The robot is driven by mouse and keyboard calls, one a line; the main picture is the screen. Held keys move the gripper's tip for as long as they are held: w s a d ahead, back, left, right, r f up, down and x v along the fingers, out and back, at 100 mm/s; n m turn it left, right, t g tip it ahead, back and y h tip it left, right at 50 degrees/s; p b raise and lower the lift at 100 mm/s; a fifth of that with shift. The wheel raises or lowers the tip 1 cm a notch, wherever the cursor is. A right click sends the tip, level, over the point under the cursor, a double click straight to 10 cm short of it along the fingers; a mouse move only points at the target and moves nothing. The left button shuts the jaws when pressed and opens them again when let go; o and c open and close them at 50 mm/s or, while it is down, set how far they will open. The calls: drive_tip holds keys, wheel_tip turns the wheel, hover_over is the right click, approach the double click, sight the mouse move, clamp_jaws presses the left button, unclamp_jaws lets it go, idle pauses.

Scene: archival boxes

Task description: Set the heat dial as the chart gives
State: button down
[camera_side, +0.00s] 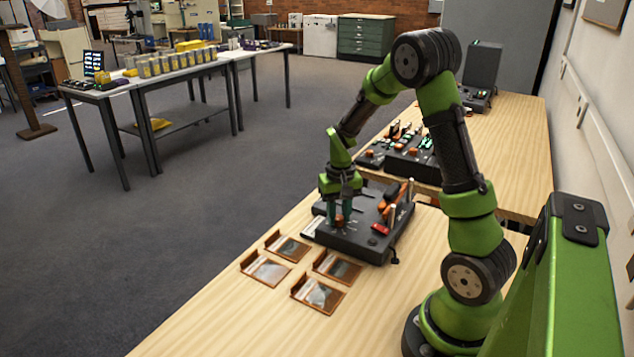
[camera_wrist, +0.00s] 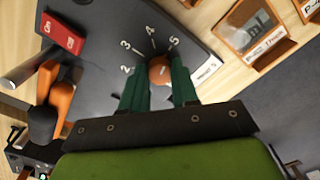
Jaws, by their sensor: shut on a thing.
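The heat dial (camera_wrist: 159,68) is a round orange knob on a dark grey box (camera_wrist: 95,60), with white numbers 2, 3, 4 and 5 around its far side. My gripper (camera_wrist: 160,80) has its two green fingers closed on either side of the knob. I cannot make out a pointer, so the dial's setting is unclear. In the side view my gripper (camera_side: 341,215) points down onto the left part of the box (camera_side: 350,243), and the fingers mostly hide the dial. I cannot identify the chart in either view.
A red on/off switch (camera_wrist: 62,33) and orange-handled tools (camera_wrist: 62,98) are on the same box. Several small wooden frames (camera_side: 265,268) lie on the wooden table to its left and front. Another dark tool box (camera_side: 410,160) stands behind. The table's near part is clear.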

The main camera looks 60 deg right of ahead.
sight(338, 216)
drive_tip(key=shift+m, duration=0.5)
drive_tip(key=c, duration=0.8)
unclamp_jaws()
drive_tip(key=shift+c, duration=0.2)
wheel_tip(338, 216, up, 17)
drive_tip(key=s+a+r+n+t+y, duration=0.1)
drive_tip(key=s+a+n+t, duration=0.1)
drive_tip(key=a, duration=0.9)
drive_tip(key=s+a+r+n+t+y, duration=0.1)
drive_tip(key=s+a+n+t, duration=0.2)
drive_tip(key=a, duration=0.7)
drive_tip(key=s+t, duration=0.2)
drive_tip(key=s, duration=0.2)
drive_tip(key=shift+a+r+n, duration=0.25)
drive_tip(key=shift+a+n, duration=0.05)
drive_tip(key=shift+a, duration=0.1)
